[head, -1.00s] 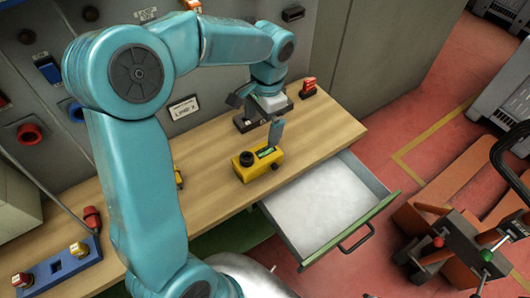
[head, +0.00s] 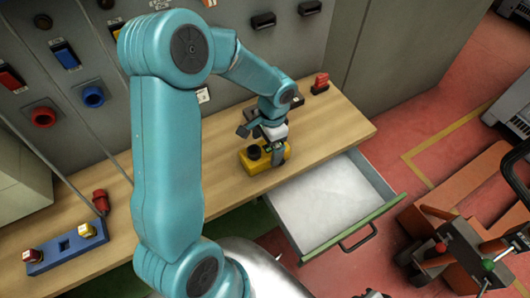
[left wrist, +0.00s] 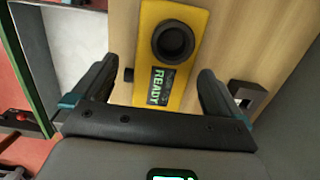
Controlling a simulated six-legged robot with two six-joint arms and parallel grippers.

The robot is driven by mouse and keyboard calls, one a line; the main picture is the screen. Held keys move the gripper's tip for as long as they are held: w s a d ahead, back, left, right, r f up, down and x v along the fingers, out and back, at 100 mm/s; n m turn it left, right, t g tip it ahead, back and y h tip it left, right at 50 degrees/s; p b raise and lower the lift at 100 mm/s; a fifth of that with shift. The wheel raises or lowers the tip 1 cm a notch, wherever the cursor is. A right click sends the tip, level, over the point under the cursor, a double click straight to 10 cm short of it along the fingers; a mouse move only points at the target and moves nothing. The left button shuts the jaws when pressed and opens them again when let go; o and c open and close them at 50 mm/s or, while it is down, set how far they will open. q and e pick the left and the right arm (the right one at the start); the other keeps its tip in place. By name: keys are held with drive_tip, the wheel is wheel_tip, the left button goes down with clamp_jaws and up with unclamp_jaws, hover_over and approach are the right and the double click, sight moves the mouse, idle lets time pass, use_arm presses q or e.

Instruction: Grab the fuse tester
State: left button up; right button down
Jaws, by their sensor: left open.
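The fuse tester (head: 248,164) is a yellow box with a black round knob, on the wooden workbench. In the left wrist view the tester (left wrist: 186,92) shows a green READY display. My left gripper (head: 261,143) is at the tester, pointing down, and partly hides it in the head view. In the left wrist view the open jaws (left wrist: 156,70) have one finger on each side of the tester's display end. I see no contact between fingers and tester. My right gripper is not in view.
An open drawer (head: 335,195) with a green front juts out in front of the workbench (head: 215,180). A red fuse (head: 320,82) stands at the back right. A blue fuse block (head: 66,248) lies at the left. A cabinet with sockets and switches stands behind.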

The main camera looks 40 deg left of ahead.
sight(265, 149)
use_arm(q)
drive_tip(key=f, duration=0.4)
drive_tip(key=shift+a+f+p, duration=0.1)
drive_tip(key=shift+a+p, duration=0.2)
drive_tip(key=shift+a, duration=0.05)
drive_tip(key=shift+s+d, duration=0.1)
drive_tip(key=shift+d, duration=0.05)
drive_tip(key=c, duration=1.2)
